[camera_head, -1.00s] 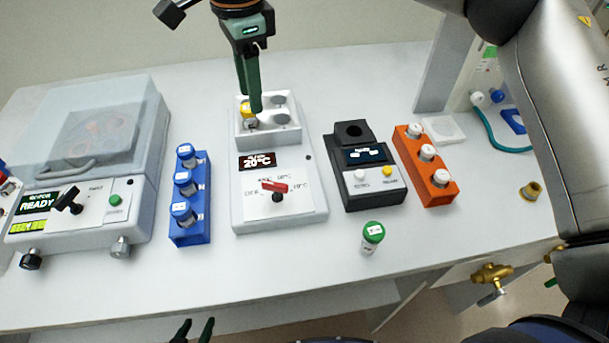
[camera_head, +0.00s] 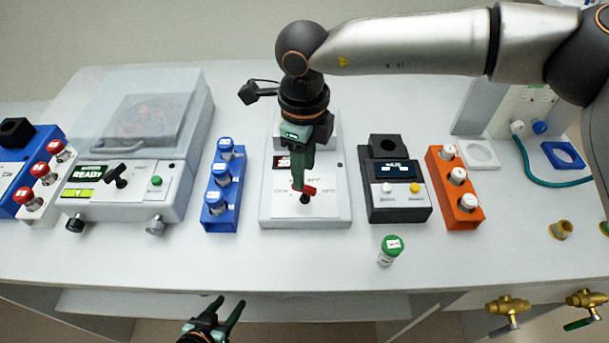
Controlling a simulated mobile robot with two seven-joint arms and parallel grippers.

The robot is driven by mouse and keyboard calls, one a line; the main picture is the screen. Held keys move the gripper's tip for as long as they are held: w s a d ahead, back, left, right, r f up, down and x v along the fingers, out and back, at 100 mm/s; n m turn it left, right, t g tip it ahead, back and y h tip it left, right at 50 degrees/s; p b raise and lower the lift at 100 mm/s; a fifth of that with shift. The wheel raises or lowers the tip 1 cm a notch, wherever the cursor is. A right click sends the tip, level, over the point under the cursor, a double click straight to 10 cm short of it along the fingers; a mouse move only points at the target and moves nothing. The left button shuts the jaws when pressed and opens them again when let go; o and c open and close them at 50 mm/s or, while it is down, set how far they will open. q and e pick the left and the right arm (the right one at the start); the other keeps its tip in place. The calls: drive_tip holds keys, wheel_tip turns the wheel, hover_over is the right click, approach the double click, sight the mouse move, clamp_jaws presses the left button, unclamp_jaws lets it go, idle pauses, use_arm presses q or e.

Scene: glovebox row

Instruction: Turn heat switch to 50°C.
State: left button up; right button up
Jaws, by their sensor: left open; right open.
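The heat block (camera_head: 336,213) is a white unit in the middle of the bench, with a red-handled heat switch (camera_head: 309,191) on its front panel. My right gripper (camera_head: 298,187) points down at the switch, its fingers open and seen nearly edge-on. The fingertips are at the left part of the red handle; I cannot tell whether they touch it. The gripper hides part of the handle, some scale markings, most of the display (camera_head: 282,162) and the wells behind. My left gripper (camera_head: 222,312) is open and empty at the bottom, in front of the bench.
A blue rack (camera_head: 222,225) of vials stands left of the heat block, beside a lidded machine (camera_head: 150,205). To the right are a black device (camera_head: 398,207) and an orange rack (camera_head: 462,216). A green-capped vial (camera_head: 389,250) stands in front. The bench's front strip is otherwise mostly clear.

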drive_tip(key=shift+f, duration=2)
drive_tip(key=shift+c, duration=0.4)
clamp_jaws()
